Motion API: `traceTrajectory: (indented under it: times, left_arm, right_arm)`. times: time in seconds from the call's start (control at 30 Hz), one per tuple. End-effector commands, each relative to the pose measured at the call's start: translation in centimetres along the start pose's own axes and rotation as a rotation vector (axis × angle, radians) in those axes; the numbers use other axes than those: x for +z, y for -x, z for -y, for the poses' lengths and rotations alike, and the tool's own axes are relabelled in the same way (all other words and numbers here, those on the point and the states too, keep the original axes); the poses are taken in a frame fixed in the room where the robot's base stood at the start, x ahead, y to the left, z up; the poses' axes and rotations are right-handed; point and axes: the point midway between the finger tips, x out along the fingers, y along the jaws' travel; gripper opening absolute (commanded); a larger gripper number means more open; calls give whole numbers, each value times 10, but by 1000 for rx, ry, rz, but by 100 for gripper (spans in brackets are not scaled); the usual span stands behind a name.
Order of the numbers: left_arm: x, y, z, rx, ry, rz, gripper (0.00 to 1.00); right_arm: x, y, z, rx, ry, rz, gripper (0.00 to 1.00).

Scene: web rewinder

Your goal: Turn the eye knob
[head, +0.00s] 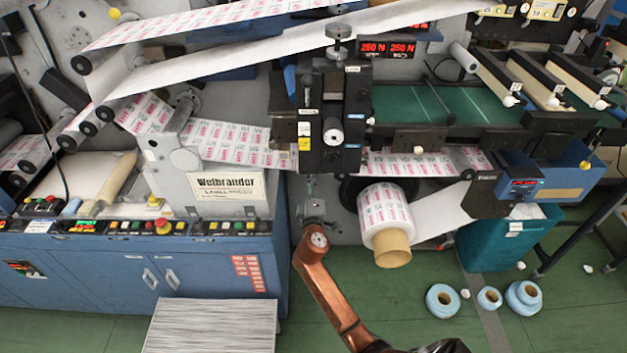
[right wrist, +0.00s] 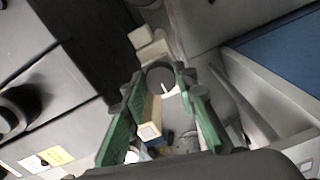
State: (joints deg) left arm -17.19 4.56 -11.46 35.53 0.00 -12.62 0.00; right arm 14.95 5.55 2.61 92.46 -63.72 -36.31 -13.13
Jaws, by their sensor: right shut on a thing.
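The eye knob appears to be the round dark knob (right wrist: 158,76) with a short white pointer line, seen in the right wrist view. My right gripper (right wrist: 159,88) has its two green fingers on either side of this knob, shut on it at the tips. In the head view my right gripper (head: 312,192) is small, below the dark central unit of the machine, at the end of my copper-coloured arm. The knob cannot be made out there. My left gripper is not in view.
The printed label roll (head: 385,212) on its cardboard core sticks out just right of my right arm. The blue control cabinet (head: 140,265) stands at the left, with a striped stack (head: 210,325) before it. Small rolls (head: 442,300) lie on the green floor at the right.

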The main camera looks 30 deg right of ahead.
Motion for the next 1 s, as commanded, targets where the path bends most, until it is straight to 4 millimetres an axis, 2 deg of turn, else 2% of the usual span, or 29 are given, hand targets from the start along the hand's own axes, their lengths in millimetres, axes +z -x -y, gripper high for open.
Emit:
traceTrajectory:
  times: [0.1,0.4,1.0]
  left_arm:
    - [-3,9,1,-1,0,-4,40]
    - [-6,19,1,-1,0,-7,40]
    - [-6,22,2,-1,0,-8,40]
  right_arm:
    - [-3,0,-3,0,90,-5,2]
    - [-3,0,-1,0,249,-5,2]
    - [-2,0,1,-1,308,-5,2]
